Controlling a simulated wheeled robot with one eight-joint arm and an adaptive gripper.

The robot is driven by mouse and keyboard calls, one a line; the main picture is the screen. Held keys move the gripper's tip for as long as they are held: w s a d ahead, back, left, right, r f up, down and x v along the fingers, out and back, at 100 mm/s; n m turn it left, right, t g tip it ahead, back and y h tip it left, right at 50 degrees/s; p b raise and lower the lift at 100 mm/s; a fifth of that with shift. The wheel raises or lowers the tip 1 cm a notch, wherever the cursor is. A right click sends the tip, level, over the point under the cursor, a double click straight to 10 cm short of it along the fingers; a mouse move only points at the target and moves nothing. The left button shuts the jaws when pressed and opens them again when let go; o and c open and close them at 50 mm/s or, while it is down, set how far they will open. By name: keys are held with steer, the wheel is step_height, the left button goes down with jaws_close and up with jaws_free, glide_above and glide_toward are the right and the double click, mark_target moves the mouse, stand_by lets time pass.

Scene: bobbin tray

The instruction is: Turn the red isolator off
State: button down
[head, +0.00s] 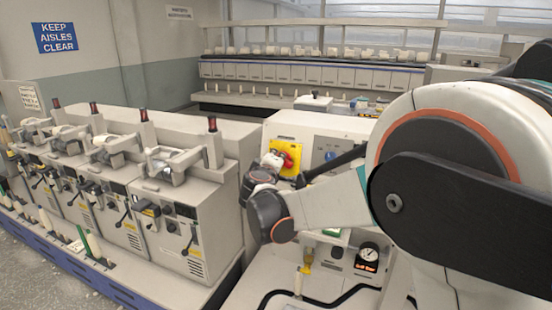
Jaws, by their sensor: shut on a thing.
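The red isolator (289,159) is a red rotary handle on a yellow plate, on the front of the pale machine cabinet right of centre. My gripper (275,161) is at the left side of the red handle, small in the view and partly hidden by my dark wrist joints. It is shut on the handle. The fingertips are too small to make out clearly, and I cannot read the handle's exact angle or any marks on the plate.
A blue round control (330,156) sits on the panel right of the yellow plate. A small gauge (368,254) and a black hose (325,302) are below. A row of bobbin machines (165,205) stands close on the left. My arm hides much of the right side.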

steer(key=shift+f+n+g+p, duration=0.2)
steer(key=shift+n+g+p, duration=0.2)
steer(key=shift+n, duration=1.8)
steer(key=shift+y, duration=0.3)
steer(key=c, duration=1.5)
jaws_free()
steer(key=shift+a, duration=0.1)
steer(key=shift+s, duration=0.1)
steer(key=v, duration=0.7)
steer(key=shift+s, duration=0.2)
